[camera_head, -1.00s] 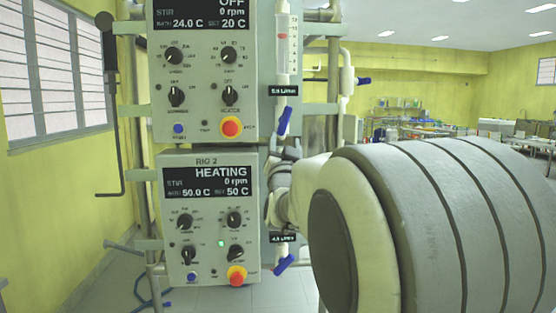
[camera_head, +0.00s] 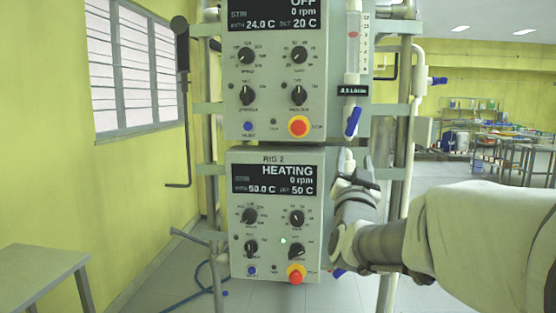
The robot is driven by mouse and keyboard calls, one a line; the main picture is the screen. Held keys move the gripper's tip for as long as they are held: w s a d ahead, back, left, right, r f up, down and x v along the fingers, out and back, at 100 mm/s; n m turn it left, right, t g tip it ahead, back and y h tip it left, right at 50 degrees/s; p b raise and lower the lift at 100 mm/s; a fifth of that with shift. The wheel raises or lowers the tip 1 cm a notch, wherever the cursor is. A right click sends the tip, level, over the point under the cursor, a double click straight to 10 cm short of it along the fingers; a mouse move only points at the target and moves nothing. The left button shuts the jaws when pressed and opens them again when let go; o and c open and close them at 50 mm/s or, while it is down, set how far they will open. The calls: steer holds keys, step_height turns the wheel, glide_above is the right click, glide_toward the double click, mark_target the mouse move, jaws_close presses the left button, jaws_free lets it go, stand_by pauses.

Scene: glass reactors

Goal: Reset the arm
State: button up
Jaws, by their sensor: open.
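My arm (camera_head: 480,235) reaches in from the right. Its wrist (camera_head: 362,222) is in front of the right edge of the lower control box. My gripper (camera_head: 352,170) points away from me, beside that box's upper right edge. It is small and partly hidden by my wrist; I see nothing held in it. The lower control box (camera_head: 240,205), marked RIG 2, reads HEATING, 0 rpm, 50.0 C, set 50 C, with a green lamp lit. The upper control box (camera_head: 270,115) reads 0 rpm, 24.0 C, set 20 C.
A glass tube with a scale (camera_head: 353,45) and a blue-handled valve (camera_head: 353,121) are just above my gripper. A metal frame (camera_head: 398,110) carries the boxes. A grey table (camera_head: 40,275) is at the lower left. Open floor and lab benches lie behind at the right.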

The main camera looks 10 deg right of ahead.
steer(key=s+a+f+n+g+y, duration=0.65)
steer(key=s+a+f+y, duration=0.3)
steer(key=f, duration=0.25)
steer(key=s+a+f+n+g, duration=0.15)
steer(key=s+f+g, duration=0.3)
steer(key=s, duration=0.45)
steer(key=s+a+f+n+g, duration=0.1)
steer(key=s+a+f+g, duration=0.1)
steer(key=s+f+g, duration=0.5)
step_height(320, 180, up, 19)
steer(key=s+t+p, duration=0.2)
steer(key=t+p, duration=0.1)
steer(key=p, duration=1.5)
steer(key=shift+s+h+p, duration=0.3)
steer(key=shift+s+h, duration=0.05)
steer(key=shift+h, duration=0.1)
steer(key=shift+d, duration=0.1)
